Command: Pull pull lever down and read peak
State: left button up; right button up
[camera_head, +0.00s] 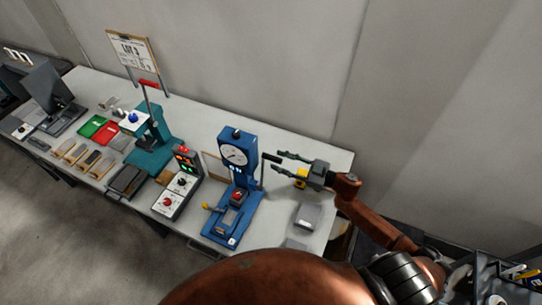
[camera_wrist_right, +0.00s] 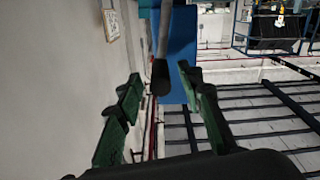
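A blue test stand (camera_head: 240,180) with a round white dial (camera_head: 234,156) stands upright on the bench. Its pull lever (camera_head: 271,157) has a black grip on a thin grey rod, at the right side of the dial. My right gripper (camera_head: 279,162) is open just to the right of the grip, its fingers pointing at it. In the right wrist view the black grip (camera_wrist_right: 161,79) shows between and beyond the spread green fingers (camera_wrist_right: 158,95), with the blue stand (camera_wrist_right: 183,60) behind it. I cannot tell whether anything touches. My left gripper is not in view.
A control box (camera_head: 176,190) with knobs and a teal press (camera_head: 152,145) with a red-handled lever stand left of the stand. Coloured trays (camera_head: 95,126) lie farther left. A grey block (camera_head: 308,215) lies below my right gripper. The wall runs behind the bench.

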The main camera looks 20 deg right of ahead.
aim_at(265, 156)
jog(key=shift+p+x, duration=0.35)
jog(key=shift+x, duration=1.8)
jog(key=shift+c, duration=0.3)
grip_shut()
